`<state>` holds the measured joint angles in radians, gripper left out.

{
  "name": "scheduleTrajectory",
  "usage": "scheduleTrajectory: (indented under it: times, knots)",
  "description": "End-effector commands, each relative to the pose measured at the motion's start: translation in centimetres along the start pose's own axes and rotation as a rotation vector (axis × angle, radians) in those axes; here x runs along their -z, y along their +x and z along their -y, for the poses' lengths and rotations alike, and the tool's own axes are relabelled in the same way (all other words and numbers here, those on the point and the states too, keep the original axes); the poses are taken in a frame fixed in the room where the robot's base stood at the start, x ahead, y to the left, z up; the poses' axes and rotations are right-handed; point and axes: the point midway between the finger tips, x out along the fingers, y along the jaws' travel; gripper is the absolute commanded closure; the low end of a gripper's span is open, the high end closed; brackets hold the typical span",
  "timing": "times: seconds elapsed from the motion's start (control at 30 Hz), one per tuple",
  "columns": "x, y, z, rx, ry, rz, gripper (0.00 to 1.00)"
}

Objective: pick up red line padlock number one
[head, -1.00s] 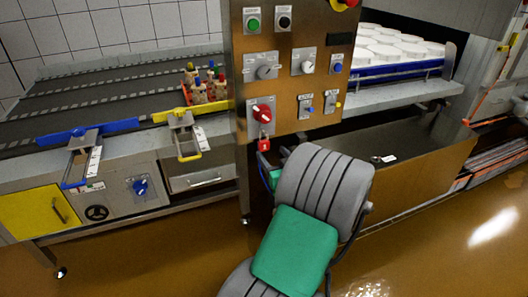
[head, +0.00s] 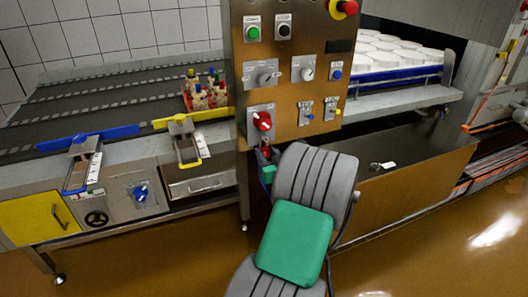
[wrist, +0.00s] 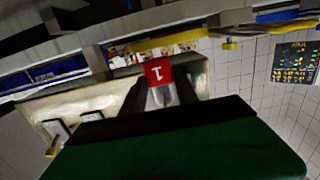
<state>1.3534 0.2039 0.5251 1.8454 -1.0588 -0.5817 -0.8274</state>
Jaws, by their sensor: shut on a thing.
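The red padlock with a white "1" (wrist: 157,72) is at the fingertips of my gripper (wrist: 158,92) in the wrist view. Its grey shackle lies between the two dark fingers, and the gripper is shut on it. In the head view the padlock (head: 265,151) shows only as a small red patch just below the red rotary switch (head: 262,121) on the steel control panel. My arm's grey and green links hide most of the gripper there. I cannot tell whether the shackle is still through the switch.
The control panel (head: 290,95) has several buttons and knobs close above the gripper. A conveyor (head: 100,95) with a red crate of bottles (head: 206,95) is at left. White moulds (head: 400,52) stand on a blue-edged shelf at right. The wet floor in front is clear.

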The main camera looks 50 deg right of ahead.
Motion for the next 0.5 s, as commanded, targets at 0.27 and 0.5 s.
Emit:
scheduleTrajectory:
  times: [0.27,0.5]
  knots:
    - [0.01,0.0,0.01,0.0,0.0,0.0,0.97]
    - [0.05,0.0,0.01,0.0,0.0,-0.001,1.0]
